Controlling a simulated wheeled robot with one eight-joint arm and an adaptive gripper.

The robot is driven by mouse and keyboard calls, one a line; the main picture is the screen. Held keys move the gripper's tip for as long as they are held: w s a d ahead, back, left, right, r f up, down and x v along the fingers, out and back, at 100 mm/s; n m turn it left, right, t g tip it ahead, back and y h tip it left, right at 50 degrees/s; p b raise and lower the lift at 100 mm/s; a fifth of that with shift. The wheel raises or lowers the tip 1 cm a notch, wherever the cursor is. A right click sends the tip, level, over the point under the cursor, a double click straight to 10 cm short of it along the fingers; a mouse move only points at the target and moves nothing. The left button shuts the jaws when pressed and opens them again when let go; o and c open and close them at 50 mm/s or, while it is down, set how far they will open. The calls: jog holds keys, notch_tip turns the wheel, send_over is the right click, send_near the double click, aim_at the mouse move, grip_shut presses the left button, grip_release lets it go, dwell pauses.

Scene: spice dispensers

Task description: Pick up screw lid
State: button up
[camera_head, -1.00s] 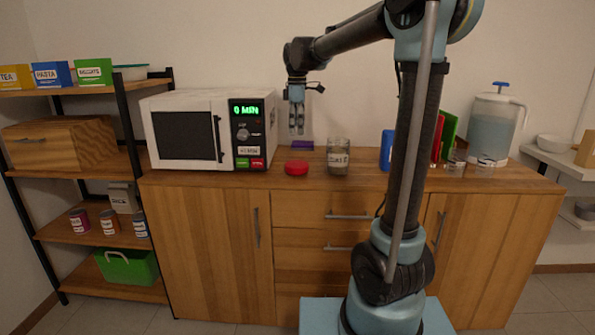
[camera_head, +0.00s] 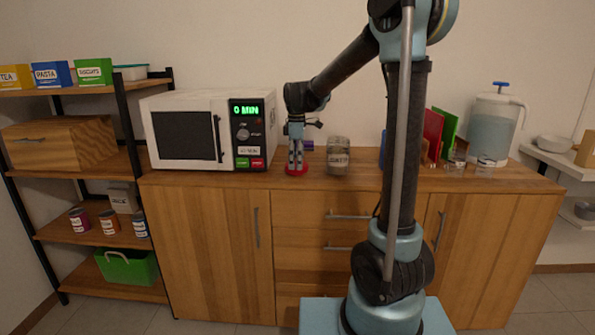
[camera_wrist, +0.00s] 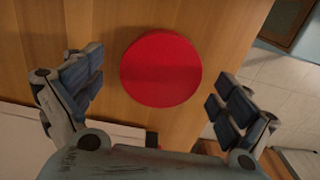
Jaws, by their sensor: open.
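The screw lid is a flat red disc (camera_head: 297,171) lying on the wooden counter, between the microwave and a glass jar. My gripper (camera_head: 296,168) points straight down over the lid and hides part of it in the head view. In the wrist view the red lid (camera_wrist: 161,69) lies between my open fingers (camera_wrist: 160,90), a little toward the top of the picture. Clear wood shows between the lid and each finger, and nothing is held.
The white microwave (camera_head: 181,137) stands close on the left. The glass jar (camera_head: 338,157) stands just right of my gripper, and a purple item (camera_head: 308,145) lies behind. A blue item (camera_head: 383,150) is partly behind my arm. The counter front (camera_head: 240,180) is clear.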

jog(key=shift+f, duration=0.95)
jog(key=c, duration=1.1)
jog(key=shift+o, duration=0.2)
jog(key=shift+r, duration=0.1)
